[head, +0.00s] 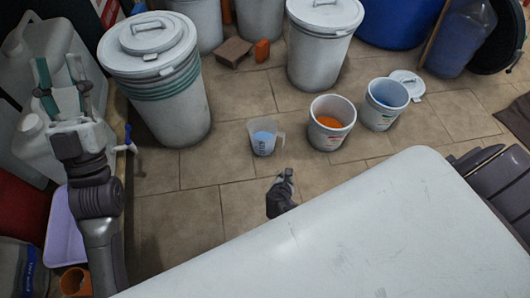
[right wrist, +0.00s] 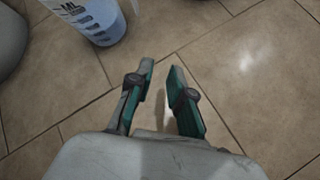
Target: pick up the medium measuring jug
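A clear measuring jug (head: 264,145) with blue contents and a handle on its right stands upright on the tiled floor, near the middle of the head view. It also shows, cut off by the top edge, in the right wrist view (right wrist: 98,22), with printed markings. My right gripper (head: 287,174) is just below and right of the jug in the head view. In the right wrist view its teal-padded fingers (right wrist: 161,66) are apart with only floor between them, clear of the jug. My left gripper (head: 59,66) is raised at the left, fingers apart and empty, in front of white canisters.
White buckets with orange (head: 327,138) and blue contents (head: 378,116) stand right of the jug. Large lidded drums (head: 160,105) (head: 318,55) stand behind, with a brown box (head: 233,52) between. Floor around the jug is bare. A lilac basin (head: 62,235) is at left.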

